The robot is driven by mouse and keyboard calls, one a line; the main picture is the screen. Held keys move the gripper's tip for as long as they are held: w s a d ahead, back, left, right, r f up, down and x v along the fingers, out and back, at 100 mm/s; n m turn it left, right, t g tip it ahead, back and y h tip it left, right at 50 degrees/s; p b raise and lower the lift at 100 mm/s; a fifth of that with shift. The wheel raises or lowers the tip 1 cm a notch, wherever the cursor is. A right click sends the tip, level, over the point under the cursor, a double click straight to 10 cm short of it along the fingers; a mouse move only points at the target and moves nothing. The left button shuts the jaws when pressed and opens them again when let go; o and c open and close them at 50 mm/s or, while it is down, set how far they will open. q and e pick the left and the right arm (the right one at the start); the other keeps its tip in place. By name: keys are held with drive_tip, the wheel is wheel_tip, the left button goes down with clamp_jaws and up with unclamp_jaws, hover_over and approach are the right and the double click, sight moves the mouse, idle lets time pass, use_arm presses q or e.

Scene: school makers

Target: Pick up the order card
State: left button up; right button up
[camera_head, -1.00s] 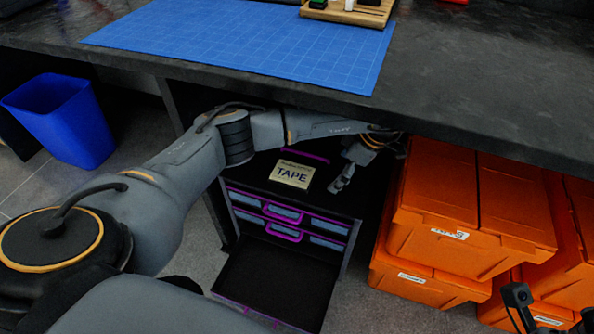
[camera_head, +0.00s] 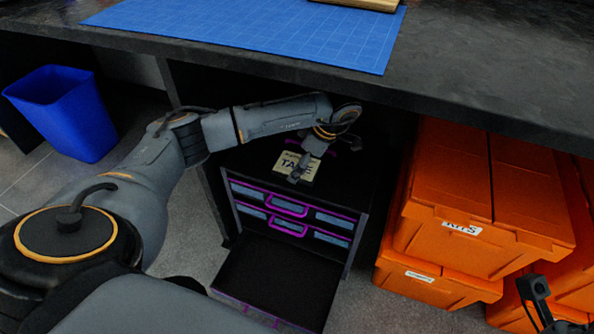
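The order card (camera_head: 287,160) is a cream card with the dark word TAPE, on top of the black drawer cabinet (camera_head: 345,198) under the workbench. My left arm comes in from the left, and its gripper (camera_head: 297,178) is over the card's right part, hiding some of the lettering. I cannot tell whether the fingers touch the card or how far apart they are. My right gripper (camera_head: 538,300) is only partly in view at the lower right corner, apart from the card; its finger state is unclear.
The workbench top (camera_head: 460,70) overhangs the cabinet closely. A blue cutting mat (camera_head: 250,30) lies on it. The bottom drawer (camera_head: 275,275) is pulled open and looks empty. Orange crates (camera_head: 440,200) are stacked to the right. A blue bin (camera_head: 62,115) stands at the left.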

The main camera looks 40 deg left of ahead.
use_arm(q)
drive_tip(key=shift+a+f, duration=0.1)
drive_tip(key=c, duration=1.2)
